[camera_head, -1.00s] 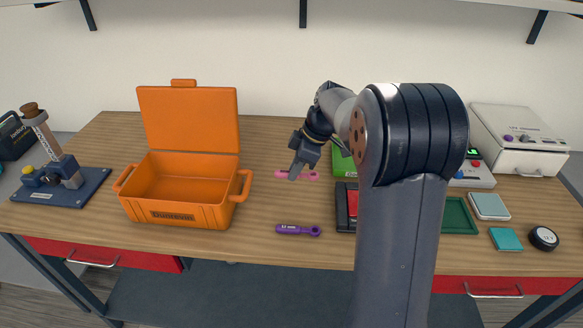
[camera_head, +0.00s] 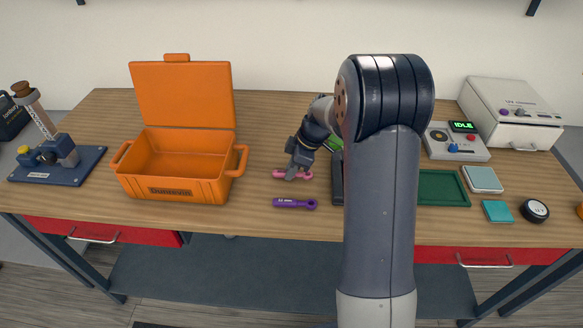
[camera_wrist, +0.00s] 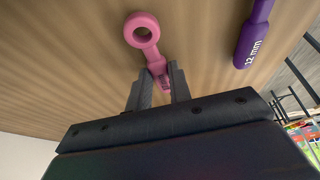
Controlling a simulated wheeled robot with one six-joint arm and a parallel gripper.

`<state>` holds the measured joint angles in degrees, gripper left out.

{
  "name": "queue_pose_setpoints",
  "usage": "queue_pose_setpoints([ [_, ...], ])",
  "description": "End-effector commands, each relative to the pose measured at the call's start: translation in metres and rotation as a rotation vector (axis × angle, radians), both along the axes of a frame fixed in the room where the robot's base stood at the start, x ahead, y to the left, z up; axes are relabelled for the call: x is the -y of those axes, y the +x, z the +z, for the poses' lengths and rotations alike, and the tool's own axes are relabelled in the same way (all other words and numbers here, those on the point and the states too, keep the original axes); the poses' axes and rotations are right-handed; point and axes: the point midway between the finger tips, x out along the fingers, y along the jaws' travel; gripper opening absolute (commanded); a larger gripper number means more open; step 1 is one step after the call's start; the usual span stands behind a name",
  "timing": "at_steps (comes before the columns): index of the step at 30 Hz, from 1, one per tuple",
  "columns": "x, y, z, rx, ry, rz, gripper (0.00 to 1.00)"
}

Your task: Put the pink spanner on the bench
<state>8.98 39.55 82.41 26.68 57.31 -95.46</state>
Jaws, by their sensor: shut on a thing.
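The pink spanner (camera_head: 281,174) is at the middle of the wooden bench (camera_head: 262,222), right of the orange box. In the wrist view the pink spanner (camera_wrist: 146,36) shows its ring end, and its handle runs between my gripper's fingers. My gripper (camera_head: 293,174) is low over the bench, and it also shows in the wrist view (camera_wrist: 158,84), shut on the spanner's handle. The spanner is at or very close to the bench top; I cannot tell whether it touches.
A purple spanner (camera_head: 295,204) lies just in front. An open orange box (camera_head: 172,188) stands to the left. My arm hides part of a dark tray right of the gripper. A green tray (camera_head: 441,203) and teal block (camera_head: 497,211) are farther right. Bench is clear between box and spanners.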

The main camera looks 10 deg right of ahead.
Motion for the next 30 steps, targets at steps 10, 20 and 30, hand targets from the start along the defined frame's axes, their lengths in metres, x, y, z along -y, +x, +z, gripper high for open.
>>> queue_pose_setpoints([
  [10, 0.000, 0.000, -0.001, 0.000, 0.000, 0.000, 0.41],
  [20, 0.001, 0.000, 0.004, 0.001, 0.000, 0.000, 0.41],
  [30, 0.026, -0.007, 0.067, 0.006, -0.001, -0.001, 0.41],
])
